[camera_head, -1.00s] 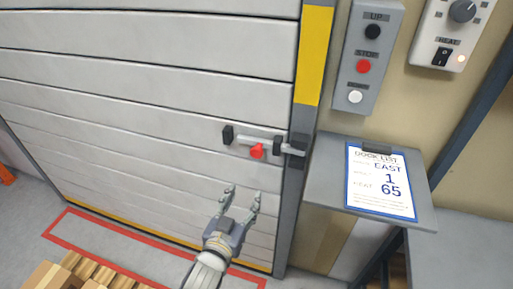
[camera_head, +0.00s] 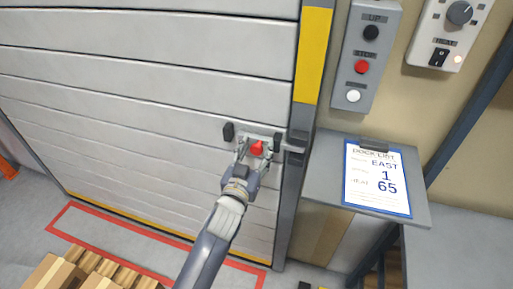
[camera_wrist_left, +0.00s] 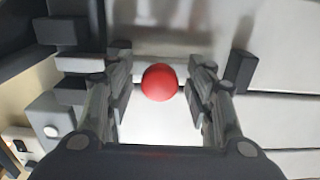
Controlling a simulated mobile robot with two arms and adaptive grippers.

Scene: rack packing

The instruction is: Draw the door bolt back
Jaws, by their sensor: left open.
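The door bolt (camera_head: 264,135) is a pale bar lying across the right side of the grey slatted door, between a dark bracket (camera_head: 228,132) on the left and a dark keeper (camera_head: 297,142) at the door post. Its red knob (camera_head: 257,148) sticks out from the bar. My left gripper (camera_head: 256,146) is open at the bolt, with its fingers on either side of the knob. In the left wrist view the red knob (camera_wrist_left: 160,82) sits between the two open fingers, with gaps visible on both sides. My right gripper is not in view.
A control box (camera_head: 362,65) with black, red and white buttons hangs right of the door post. Below it a grey shelf (camera_head: 320,190) holds a clipboard list (camera_head: 378,180). Cardboard boxes and a pallet (camera_head: 90,270) stand on the floor at lower left.

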